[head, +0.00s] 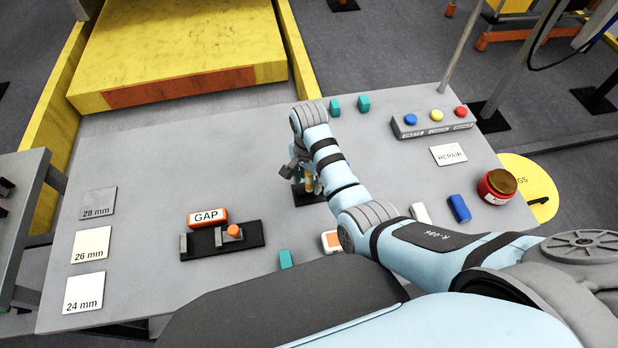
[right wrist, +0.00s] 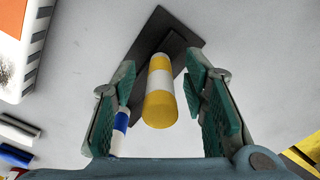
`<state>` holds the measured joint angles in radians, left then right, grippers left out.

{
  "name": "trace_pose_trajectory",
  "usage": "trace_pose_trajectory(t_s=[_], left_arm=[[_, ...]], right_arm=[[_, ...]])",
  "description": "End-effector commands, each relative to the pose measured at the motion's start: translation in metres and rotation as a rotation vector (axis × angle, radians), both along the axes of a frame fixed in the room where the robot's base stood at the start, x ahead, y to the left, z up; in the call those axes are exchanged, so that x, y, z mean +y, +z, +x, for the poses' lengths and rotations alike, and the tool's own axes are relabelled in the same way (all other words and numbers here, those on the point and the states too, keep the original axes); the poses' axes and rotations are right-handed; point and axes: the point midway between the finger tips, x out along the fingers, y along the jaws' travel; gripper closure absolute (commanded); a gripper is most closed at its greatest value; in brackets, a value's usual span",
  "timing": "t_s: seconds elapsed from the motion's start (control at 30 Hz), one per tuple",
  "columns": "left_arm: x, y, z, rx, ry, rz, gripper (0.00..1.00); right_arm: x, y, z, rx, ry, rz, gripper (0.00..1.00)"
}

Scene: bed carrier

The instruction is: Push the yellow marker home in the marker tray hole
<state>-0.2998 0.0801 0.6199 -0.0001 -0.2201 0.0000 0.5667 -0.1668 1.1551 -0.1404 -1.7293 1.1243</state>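The yellow marker (right wrist: 159,90), banded yellow and white, stands at the black marker tray (right wrist: 180,45) in the right wrist view. Its near end points toward the camera; how deep its far end sits in a hole I cannot tell. My right gripper (right wrist: 160,110) is open, with one green-padded finger on each side of the marker and a gap visible at both sides. A blue-and-white marker (right wrist: 121,121) is partly hidden by the left finger. In the head view the right gripper (head: 306,178) is over the tray (head: 308,197), mostly hiding it. My left gripper is not in view.
The grey table holds an orange GAP block (head: 207,217) beside a black gauge (head: 215,240), and size cards at left. A button box (head: 433,122), REPAIR card (head: 448,154), blue block (head: 459,208) and red tin (head: 497,187) are at right. The table's middle-left is clear.

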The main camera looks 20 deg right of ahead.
Motion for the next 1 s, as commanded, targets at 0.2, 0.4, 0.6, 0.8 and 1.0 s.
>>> trace_pose_trajectory(t_s=[0.2, 0.4, 0.6, 0.8, 1.0], left_arm=[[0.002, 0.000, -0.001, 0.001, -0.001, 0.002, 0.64], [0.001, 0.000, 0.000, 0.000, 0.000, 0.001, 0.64], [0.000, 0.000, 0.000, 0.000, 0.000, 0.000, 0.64], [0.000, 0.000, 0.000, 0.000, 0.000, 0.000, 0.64], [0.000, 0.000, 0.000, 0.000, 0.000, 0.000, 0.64]], right_arm=[[0.000, 0.001, 0.000, 0.000, 0.000, 0.000, 0.60], [0.000, 0.033, 0.001, -0.005, 0.000, 0.001, 0.60], [0.000, 0.070, 0.001, -0.002, 0.000, 0.000, 0.60], [0.000, 0.075, 0.000, 0.000, 0.000, 0.000, 0.60], [0.000, 0.075, 0.000, 0.000, 0.000, 0.000, 0.60]])
